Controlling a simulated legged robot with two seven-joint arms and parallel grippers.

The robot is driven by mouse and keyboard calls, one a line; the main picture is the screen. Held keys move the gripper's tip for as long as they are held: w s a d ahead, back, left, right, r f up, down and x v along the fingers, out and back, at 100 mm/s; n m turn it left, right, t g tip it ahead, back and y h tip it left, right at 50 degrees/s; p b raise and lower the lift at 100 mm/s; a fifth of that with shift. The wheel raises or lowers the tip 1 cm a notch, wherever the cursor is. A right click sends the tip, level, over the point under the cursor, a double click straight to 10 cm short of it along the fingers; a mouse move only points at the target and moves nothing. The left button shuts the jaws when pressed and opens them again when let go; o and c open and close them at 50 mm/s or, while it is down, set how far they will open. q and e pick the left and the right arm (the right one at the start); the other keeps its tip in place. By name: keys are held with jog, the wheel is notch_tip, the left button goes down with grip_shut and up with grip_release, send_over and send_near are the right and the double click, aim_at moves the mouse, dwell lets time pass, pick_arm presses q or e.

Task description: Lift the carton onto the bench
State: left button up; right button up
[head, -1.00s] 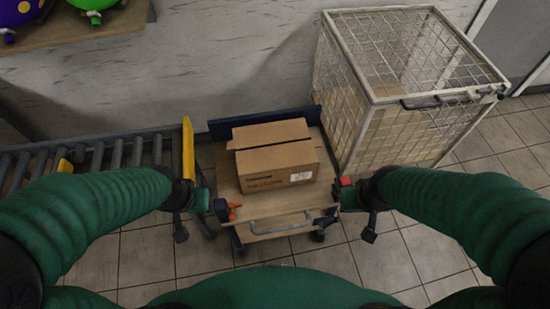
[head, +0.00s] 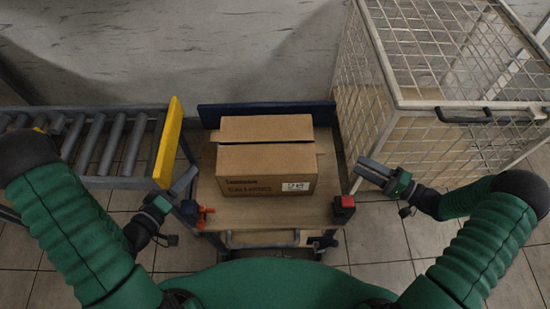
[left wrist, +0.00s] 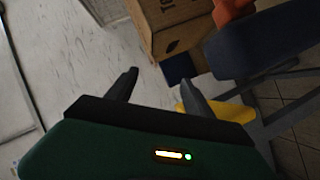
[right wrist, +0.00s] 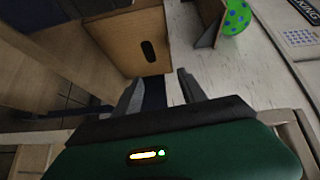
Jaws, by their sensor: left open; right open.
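The brown cardboard carton (head: 266,171), with print and a white label on its near side, sits on the wooden top of a low cart (head: 255,211). My left gripper (head: 188,180) is open and empty, left of the carton and apart from it. My right gripper (head: 360,168) is open and empty, to the carton's right, with a gap between. The left wrist view shows a carton side (left wrist: 180,22) with a dark hand hole beyond the open fingers. The right wrist view shows the other side (right wrist: 135,45), also with a hand hole. I cannot make out the bench in the current head view.
A roller conveyor (head: 115,140) with a yellow end plate (head: 168,142) stands close left. A wire cage (head: 440,105) stands close right. The cart has a dark back rail (head: 212,113) and a red block (head: 343,203) at its near right corner. A green balloon (right wrist: 236,17) shows in the right wrist view.

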jog(key=y, duration=0.1)
pick_arm(q)
send_near(219, 138)
jog(key=shift+n, duration=0.3)
jog(key=x, duration=0.6)
jog(key=f+x, duration=0.1)
jog(key=x, duration=0.2)
jog(key=shift+w+a, duration=0.25)
pick_arm(e)
send_near(314, 146)
jog(key=w+a, duration=0.2)
jog(key=w+a+f, duration=0.1)
jog(key=w+a, duration=0.1)
jog(key=a, duration=0.1)
jog(key=w+a+f, duration=0.1)
jog(key=w+a, duration=0.1)
jog(key=a, duration=0.1)
jog(key=shift+w, duration=0.2)
jog(key=shift+a, duration=0.1)
pick_arm(q)
jog(key=c, duration=1.1)
pick_arm(e)
grip_shut()
pick_arm(q)
jog(key=shift+s, duration=0.1)
grip_shut()
